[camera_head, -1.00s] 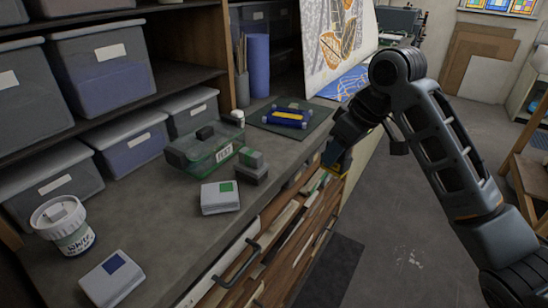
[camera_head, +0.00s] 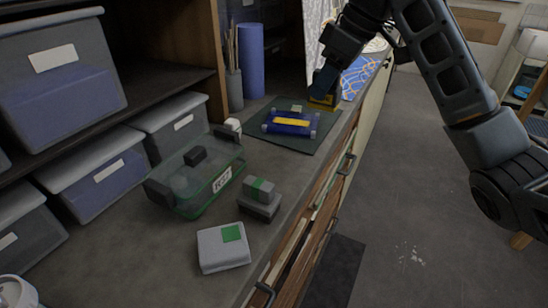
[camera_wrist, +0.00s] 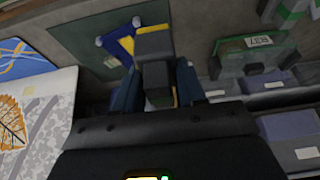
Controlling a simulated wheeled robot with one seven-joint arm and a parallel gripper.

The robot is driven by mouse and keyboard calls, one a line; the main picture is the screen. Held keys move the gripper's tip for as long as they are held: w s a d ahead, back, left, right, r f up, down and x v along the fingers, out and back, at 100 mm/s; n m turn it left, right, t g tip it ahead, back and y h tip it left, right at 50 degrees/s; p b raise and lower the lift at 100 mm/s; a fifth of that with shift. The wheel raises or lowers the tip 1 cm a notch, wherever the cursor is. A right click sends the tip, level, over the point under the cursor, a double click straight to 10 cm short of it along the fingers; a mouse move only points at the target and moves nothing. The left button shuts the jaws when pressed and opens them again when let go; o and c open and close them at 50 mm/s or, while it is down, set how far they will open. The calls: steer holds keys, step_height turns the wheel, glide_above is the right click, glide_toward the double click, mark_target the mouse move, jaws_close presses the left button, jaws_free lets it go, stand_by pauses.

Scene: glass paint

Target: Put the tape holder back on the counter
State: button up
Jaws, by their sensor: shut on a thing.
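The tape holder (camera_head: 326,102), a small dark block with yellow parts, is in my gripper (camera_head: 322,88). In the wrist view the tape holder (camera_wrist: 155,45) shows a yellow band and a grey body between the two blue-grey fingers of my gripper (camera_wrist: 157,88). In the head view it is at the front edge of the grey counter (camera_head: 125,258), beside the green mat's far right corner. I cannot tell whether it touches the counter. My fingers hide part of it.
A dark green mat (camera_head: 268,140) bears a blue frame with a yellow bar (camera_head: 292,122). Nearer are a clear green-edged box (camera_head: 195,180), a grey block with a green band (camera_head: 260,198) and a white box (camera_head: 223,247). Open drawers (camera_head: 318,228) lie below the counter edge.

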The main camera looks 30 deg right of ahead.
steer(key=s+a+f, duration=0.1)
steer(key=a+f, duration=0.1)
steer(key=a, duration=0.1)
steer(key=s+a+f, duration=0.1)
steer(key=a+f, duration=0.1)
steer(key=a, duration=0.2)
steer(key=s+a+f+p, duration=0.1)
steer(key=s+a+f, duration=0.1)
steer(key=a+f, duration=0.1)
steer(key=shift+a, duration=0.35)
steer(key=shift+f, duration=1.9)
steer(key=shift+f, duration=0.1)
steer(key=o, duration=0.9)
steer(key=shift+o, duration=0.2)
steer(key=p+v, duration=0.1)
steer(key=v, duration=1.1)
